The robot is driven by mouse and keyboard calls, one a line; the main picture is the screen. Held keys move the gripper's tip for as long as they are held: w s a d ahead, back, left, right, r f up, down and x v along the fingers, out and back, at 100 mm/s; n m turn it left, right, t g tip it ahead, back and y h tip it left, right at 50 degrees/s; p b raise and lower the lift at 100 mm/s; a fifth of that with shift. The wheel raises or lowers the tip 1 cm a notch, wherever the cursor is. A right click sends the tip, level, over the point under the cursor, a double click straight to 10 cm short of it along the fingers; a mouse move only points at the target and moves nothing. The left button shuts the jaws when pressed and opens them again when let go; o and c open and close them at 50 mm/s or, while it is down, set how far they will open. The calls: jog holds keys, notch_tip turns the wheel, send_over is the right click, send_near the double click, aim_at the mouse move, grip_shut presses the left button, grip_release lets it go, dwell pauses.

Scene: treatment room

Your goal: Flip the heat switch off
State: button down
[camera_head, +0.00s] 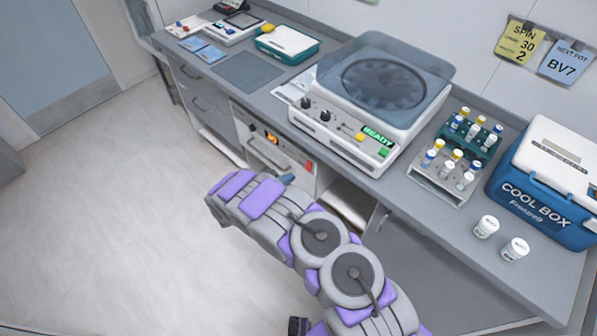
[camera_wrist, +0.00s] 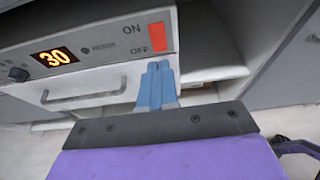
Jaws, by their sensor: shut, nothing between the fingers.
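The heat switch is a red rocker (camera_wrist: 157,37) at the right end of a grey front panel, with ON printed to its upper left and OFF to its lower left. It also shows small in the head view (camera_head: 308,166). I cannot tell which way it is tipped. My gripper (camera_wrist: 157,68) is shut and empty. Its blue fingertips point at the panel just below the switch in the wrist view; whether they touch it is unclear. In the head view the blue fingertips of my gripper (camera_head: 287,179) are just below and left of the switch.
On the counter above stand a centrifuge (camera_head: 340,132), a tube rack (camera_head: 430,188) and a cool box (camera_head: 530,195). The floor at left is clear.

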jog(key=v, duration=0.5)
jog(key=shift+s+d+r+p, duration=0.1)
jog(key=shift+d+r+p, duration=0.05)
jog(key=shift+r+p, duration=0.25)
jog(key=shift+a+f, duration=0.1)
jog(key=shift+a, duration=0.2)
jog(key=n, duration=0.6)
jog(key=f+n, duration=0.1)
jog(key=n, duration=1.1)
jog(key=shift+s+f+g, duration=0.15)
jog(key=shift+f+g, duration=0.05)
jog(key=shift+g, duration=0.1)
